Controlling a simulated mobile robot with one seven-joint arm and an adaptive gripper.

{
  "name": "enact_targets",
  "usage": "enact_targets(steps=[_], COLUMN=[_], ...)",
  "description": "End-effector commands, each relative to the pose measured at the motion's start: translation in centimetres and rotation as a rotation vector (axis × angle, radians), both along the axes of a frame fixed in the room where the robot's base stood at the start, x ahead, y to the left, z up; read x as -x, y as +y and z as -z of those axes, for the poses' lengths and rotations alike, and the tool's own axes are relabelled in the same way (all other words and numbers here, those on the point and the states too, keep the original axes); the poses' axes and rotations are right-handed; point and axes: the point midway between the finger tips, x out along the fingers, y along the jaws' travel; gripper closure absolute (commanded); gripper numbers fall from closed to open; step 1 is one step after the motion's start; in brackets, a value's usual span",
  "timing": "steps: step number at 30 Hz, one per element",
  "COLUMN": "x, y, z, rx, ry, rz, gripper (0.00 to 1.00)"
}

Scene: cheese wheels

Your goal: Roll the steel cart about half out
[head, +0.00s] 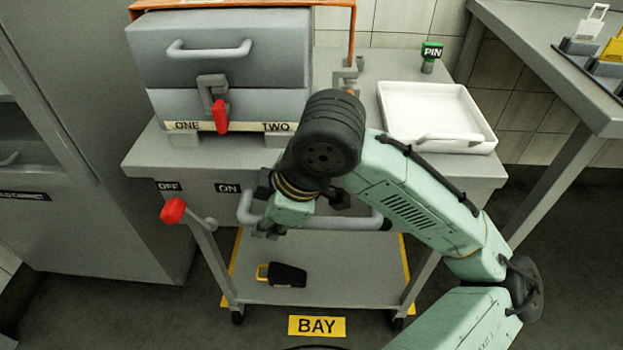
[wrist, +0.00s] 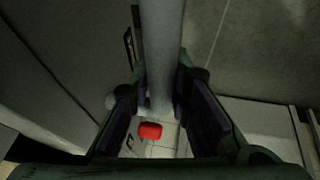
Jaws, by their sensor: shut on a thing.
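The steel cart (head: 335,258) is a grey trolley with a flat top, a lower shelf and small casters. It stands over a yellow floor outline, with a "BAY" label (head: 317,326) in front of it. A grey bar handle (head: 345,223) runs across its front, below the top. My gripper (head: 268,222) is at the left part of this handle. In the wrist view the handle (wrist: 162,55) runs between the two fingers, and my gripper (wrist: 160,112) is shut on it. My wrist hides part of the cart's front edge and handle in the head view.
A grey two-part box (head: 220,70) with a red latch and a white tray (head: 435,110) sit on top. A red-knobbed lever (head: 174,210) sticks out near "OFF". A black and yellow item (head: 286,275) lies on the lower shelf. A cabinet (head: 95,150) stands left, a table (head: 560,75) right.

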Motion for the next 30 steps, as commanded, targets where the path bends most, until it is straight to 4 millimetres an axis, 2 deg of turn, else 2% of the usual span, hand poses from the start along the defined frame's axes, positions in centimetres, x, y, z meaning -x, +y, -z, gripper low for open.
enact_targets(steps=[18,30], x=[2.5,3.3], y=[0.0,0.0], z=[0.3,0.2], rx=[0.001,0.002], ry=[0.0,0.001], rz=[-0.002,-0.001], gripper=[1.0,1.0])
